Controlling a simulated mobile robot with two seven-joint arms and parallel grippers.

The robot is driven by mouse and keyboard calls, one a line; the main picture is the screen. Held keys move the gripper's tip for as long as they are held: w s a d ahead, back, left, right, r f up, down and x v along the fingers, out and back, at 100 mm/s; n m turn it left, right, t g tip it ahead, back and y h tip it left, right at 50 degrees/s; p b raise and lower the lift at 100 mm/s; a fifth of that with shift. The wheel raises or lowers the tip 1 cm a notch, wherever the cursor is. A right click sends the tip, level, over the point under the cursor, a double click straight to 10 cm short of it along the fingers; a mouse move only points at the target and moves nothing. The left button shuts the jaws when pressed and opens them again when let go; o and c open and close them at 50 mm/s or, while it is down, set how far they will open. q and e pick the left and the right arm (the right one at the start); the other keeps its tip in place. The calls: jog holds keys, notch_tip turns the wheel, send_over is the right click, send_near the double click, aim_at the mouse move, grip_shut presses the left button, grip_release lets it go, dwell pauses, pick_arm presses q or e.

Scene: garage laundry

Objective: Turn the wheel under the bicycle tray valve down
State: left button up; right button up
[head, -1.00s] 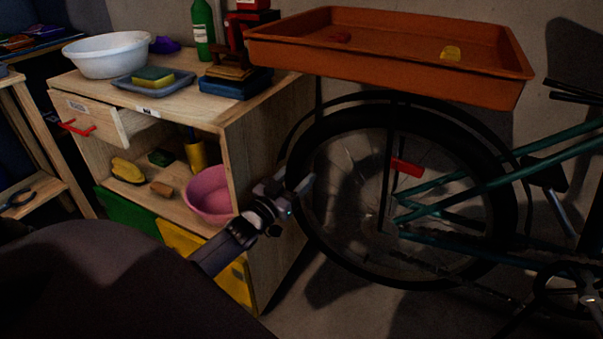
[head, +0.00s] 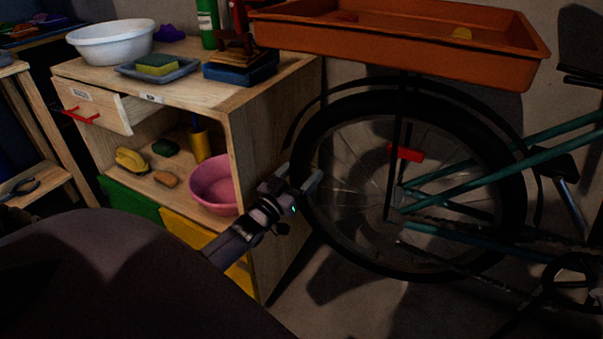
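The orange tray (head: 400,55) sits above the rear of a teal bicycle, with a dark vertical rod below it. A red handle-like piece (head: 406,153) shows at that rod, in front of the spokes; I take it for the valve, and it looks roughly level. The bicycle's rear wheel (head: 312,215) is upright, with a black tyre. My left gripper (head: 302,174) is at the tyre's left edge, left of and a little lower than the red piece in the picture. Its fingers look apart and empty. Whether it touches the tyre I cannot tell. My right gripper is not in view.
A wooden cabinet (head: 275,140) stands close left of my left gripper, with a pink bowl (head: 212,185) on its shelf. A white basin (head: 110,42) and a green bottle (head: 207,22) stand on top. The drawer with a red handle (head: 82,116) is partly pulled out.

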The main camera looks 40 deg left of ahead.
pick_arm(q)
jog(key=p+v, duration=0.1)
jog(key=v, duration=0.5)
jog(key=shift+r+p, duration=0.1)
jog(key=shift+p, duration=0.2)
jog(key=shift+s+f, duration=0.2)
jog(key=shift+s, duration=0.4)
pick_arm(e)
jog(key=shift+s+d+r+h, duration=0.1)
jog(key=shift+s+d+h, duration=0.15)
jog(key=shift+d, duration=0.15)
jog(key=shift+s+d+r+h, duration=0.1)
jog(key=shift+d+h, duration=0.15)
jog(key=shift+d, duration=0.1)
